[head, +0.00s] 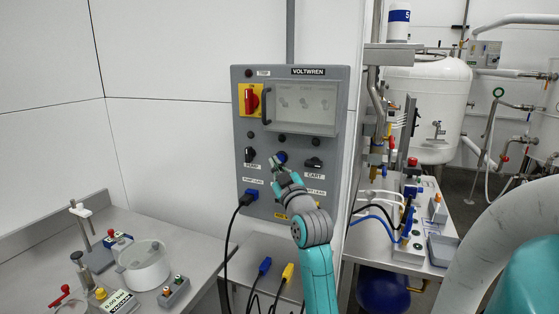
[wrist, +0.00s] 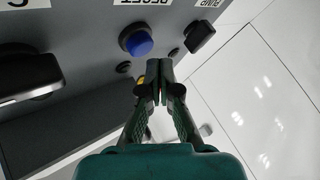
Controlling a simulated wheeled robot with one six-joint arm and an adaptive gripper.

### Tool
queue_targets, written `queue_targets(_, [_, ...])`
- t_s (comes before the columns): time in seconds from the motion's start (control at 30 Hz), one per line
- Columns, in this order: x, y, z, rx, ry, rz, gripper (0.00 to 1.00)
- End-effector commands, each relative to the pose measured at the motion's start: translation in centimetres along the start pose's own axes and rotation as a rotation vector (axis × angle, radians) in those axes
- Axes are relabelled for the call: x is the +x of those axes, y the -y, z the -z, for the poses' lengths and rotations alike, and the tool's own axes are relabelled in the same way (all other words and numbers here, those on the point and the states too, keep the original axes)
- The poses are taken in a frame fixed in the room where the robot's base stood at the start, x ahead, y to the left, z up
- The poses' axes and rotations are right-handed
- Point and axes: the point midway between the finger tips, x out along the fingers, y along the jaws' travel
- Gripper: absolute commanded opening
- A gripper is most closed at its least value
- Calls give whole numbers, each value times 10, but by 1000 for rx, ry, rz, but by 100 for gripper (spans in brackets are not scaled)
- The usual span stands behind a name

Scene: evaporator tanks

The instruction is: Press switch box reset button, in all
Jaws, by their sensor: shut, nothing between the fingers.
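The grey switch box (head: 265,132) marked VOLTWREN hangs on the wall in the head view. Its blue reset button (head: 282,157) sits between two black knobs. In the wrist view the button (wrist: 138,43) is a blue cap in a dark collar, beside an upside-down RESET label (wrist: 133,8). My gripper (head: 277,169) is shut and empty, just below and left of the button in the head view. In the wrist view my fingertips (wrist: 161,70) lie below and right of the button, seemingly apart from it; the exact gap cannot be told.
The pump knob (head: 250,155) and cart knob (head: 313,164) flank the button. A red rotary switch (head: 251,99) and a clear window (head: 303,105) are above. Benches with equipment stand on both sides.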

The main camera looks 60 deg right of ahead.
Motion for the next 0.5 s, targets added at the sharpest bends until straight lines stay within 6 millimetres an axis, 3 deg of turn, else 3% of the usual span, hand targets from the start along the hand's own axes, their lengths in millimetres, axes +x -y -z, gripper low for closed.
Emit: queue_targets(0.5, [6, -4, -4, 0, 0, 1, 0])
